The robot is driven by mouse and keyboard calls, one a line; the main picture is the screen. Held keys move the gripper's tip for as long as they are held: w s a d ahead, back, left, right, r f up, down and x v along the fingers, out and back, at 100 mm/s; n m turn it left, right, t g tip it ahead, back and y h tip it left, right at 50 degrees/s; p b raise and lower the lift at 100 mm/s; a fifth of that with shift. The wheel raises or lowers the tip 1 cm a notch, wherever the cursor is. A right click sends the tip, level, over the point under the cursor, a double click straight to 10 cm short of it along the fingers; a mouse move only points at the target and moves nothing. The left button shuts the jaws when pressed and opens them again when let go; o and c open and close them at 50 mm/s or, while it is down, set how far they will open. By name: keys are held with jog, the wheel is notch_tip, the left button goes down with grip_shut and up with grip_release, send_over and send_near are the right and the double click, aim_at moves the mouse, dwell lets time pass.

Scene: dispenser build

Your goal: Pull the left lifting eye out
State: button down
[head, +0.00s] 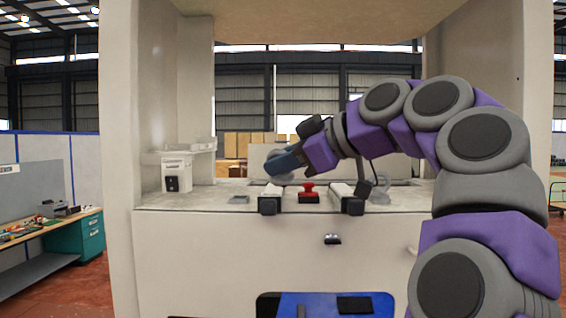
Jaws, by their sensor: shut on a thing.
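The left lifting eye (281,177) is a grey rounded piece at the back of the cream machine's counter, left of its middle. My gripper (272,164), dark and reached in from the right, is shut on it. The jaws cover much of the eye, so its lower end and how it sits in the counter cannot be made out. A second grey lifting eye (381,190) stands at the right of the counter, apart from my gripper.
A red button (308,187) on a dark base sits mid-counter between two white levers with dark ends (269,204) (352,204). A small white box (177,173) is at the left wall. The cream side walls and top enclose the space.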

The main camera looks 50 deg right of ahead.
aim_at(283, 176)
jog(key=shift+r, duration=0.15)
jog(key=shift+r+p, duration=3.2)
jog(key=shift+r, duration=0.25)
jog(key=shift+f, duration=0.15)
